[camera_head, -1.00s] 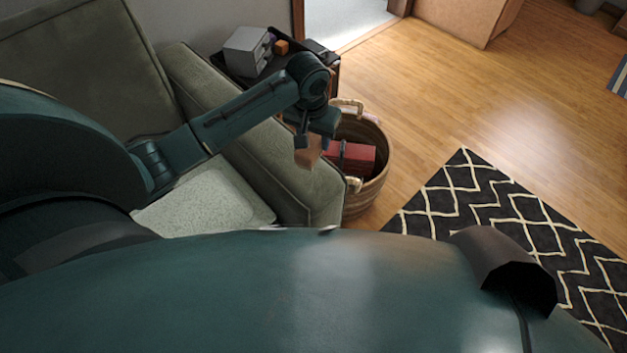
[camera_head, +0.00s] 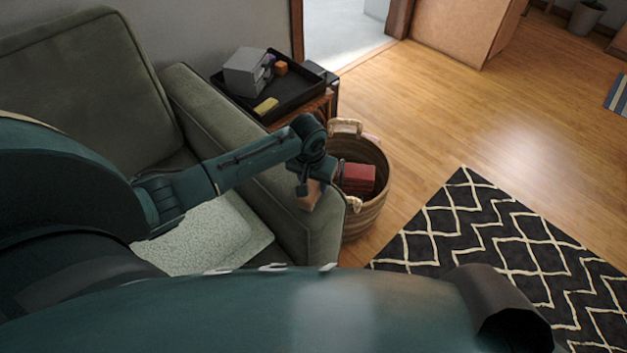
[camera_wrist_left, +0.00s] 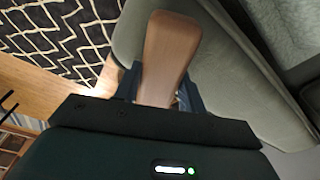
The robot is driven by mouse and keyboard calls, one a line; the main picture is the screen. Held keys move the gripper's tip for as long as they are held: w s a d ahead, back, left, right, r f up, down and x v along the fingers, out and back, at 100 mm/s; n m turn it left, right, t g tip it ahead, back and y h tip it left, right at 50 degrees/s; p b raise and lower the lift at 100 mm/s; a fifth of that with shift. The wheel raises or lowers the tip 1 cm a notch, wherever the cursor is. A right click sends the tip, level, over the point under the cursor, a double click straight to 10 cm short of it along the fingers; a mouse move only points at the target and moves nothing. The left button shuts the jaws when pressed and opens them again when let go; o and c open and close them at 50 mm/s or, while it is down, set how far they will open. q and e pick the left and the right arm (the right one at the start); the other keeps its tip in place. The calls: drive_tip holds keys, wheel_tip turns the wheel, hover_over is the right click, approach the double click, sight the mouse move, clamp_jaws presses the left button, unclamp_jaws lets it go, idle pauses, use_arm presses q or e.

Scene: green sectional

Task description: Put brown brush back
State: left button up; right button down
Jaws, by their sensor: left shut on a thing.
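My left gripper (camera_head: 308,188) is shut on the brown brush (camera_head: 310,196), beside the inner front of the sofa arm and left of the woven basket. In the left wrist view the brush (camera_wrist_left: 168,58) shows as a smooth brown wooden piece between the two fingers of the gripper (camera_wrist_left: 160,88). The bristles cannot be made out. A black tray (camera_head: 285,97) on a small wooden side table holds a grey drawer box (camera_head: 247,72), an orange block (camera_head: 281,68) and a yellow item (camera_head: 265,106). My right gripper is not in view.
The woven basket (camera_head: 368,212) stands on the floor beside the sofa arm (camera_head: 215,115), with a red item (camera_head: 357,178) inside. A black patterned rug (camera_head: 470,230) lies to the right. Wooden floor beyond the basket is clear.

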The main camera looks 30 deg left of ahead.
sight(311, 186)
use_arm(q)
drive_tip(key=o, duration=1)
drive_tip(key=shift+f, duration=0.1)
wheel_tip(311, 186, up, 12)
drive_tip(key=s+p, duration=0.2)
drive_tip(key=s+d+f+m+t+h, duration=0.35)
drive_tip(key=s+d+f, duration=0.4)
drive_tip(key=d, duration=0.35)
drive_tip(key=s+r+t, duration=0.4)
drive_tip(key=s+t, duration=0.2)
drive_tip(key=s, duration=0.3)
drive_tip(key=shift+h, duration=0.45)
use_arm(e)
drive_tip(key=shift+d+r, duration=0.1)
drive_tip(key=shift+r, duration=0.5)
